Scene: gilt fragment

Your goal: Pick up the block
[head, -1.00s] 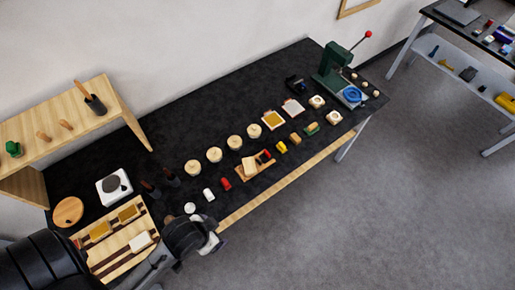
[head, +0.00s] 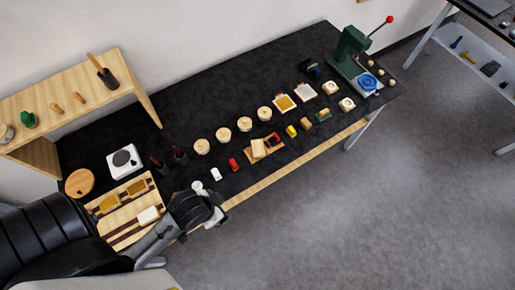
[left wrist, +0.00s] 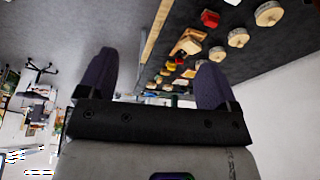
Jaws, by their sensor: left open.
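A pale wooden block (head: 258,148) sits on a small wooden tray (head: 275,151) near the table's front edge. I cannot tell which one the task means. My left gripper (head: 214,216) is at the front edge, right of the striped board and apart from the tray. In the left wrist view its two dark fingers (left wrist: 156,78) are spread with nothing between them. The tray (left wrist: 187,43) shows beyond them. My right gripper is not in view.
Several round wooden pieces (head: 244,124) stand in a row behind the tray. Small white (head: 215,174) and red (head: 233,164) items lie near my left gripper. A green press (head: 350,52) stands at the far end. The table's back middle is clear.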

